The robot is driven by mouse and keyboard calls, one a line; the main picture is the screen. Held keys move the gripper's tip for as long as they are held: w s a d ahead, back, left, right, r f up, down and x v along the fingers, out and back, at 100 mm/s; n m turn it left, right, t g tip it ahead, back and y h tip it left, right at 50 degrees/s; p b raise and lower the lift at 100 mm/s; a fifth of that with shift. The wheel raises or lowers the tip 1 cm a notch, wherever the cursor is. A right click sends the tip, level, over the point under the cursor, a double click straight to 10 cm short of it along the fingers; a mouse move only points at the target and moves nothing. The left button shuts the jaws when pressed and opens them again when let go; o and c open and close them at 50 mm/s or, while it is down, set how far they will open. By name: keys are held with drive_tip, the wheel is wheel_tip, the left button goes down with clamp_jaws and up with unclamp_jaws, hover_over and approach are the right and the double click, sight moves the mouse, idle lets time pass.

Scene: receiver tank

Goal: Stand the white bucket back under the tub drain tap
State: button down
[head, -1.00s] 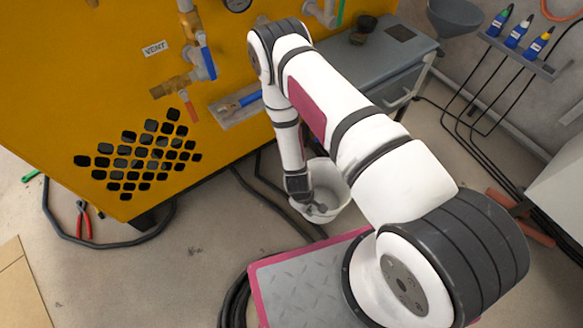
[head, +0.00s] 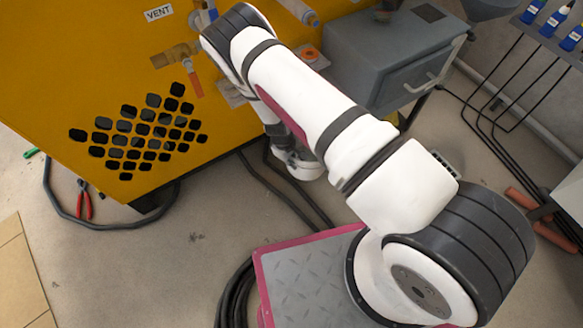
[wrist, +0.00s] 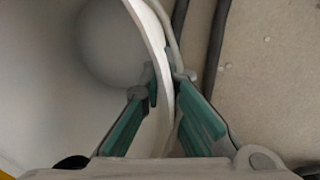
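The white bucket (head: 302,168) is on or near the floor beside the yellow machine, mostly hidden behind my arm in the head view. In the wrist view its wall and rim (wrist: 150,25) fill the left side, and its inside looks empty. My gripper (wrist: 166,80) has one green-padded finger inside the bucket and one outside, with the fingertips against the wall between them. The tub drain tap cannot be singled out; a brass valve with a red handle (head: 180,57) is on the yellow machine above and left of the bucket.
The yellow machine (head: 90,60) stands behind and left. A grey cabinet (head: 395,75) with a handle is at right. Black hoses (head: 275,190) run across the floor by the bucket. Red pliers (head: 85,200) lie at left. Open floor (head: 150,260) is in front.

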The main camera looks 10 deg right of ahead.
drive_tip(key=shift+w+f+b, duration=0.1)
drive_tip(key=shift+f+b, duration=1)
drive_tip(key=shift+f, duration=0.75)
drive_tip(key=c, duration=1.8)
unclamp_jaws()
wheel_tip(320, 180, up, 12)
drive_tip(key=a+p, duration=0.2)
drive_tip(key=p, duration=0.3)
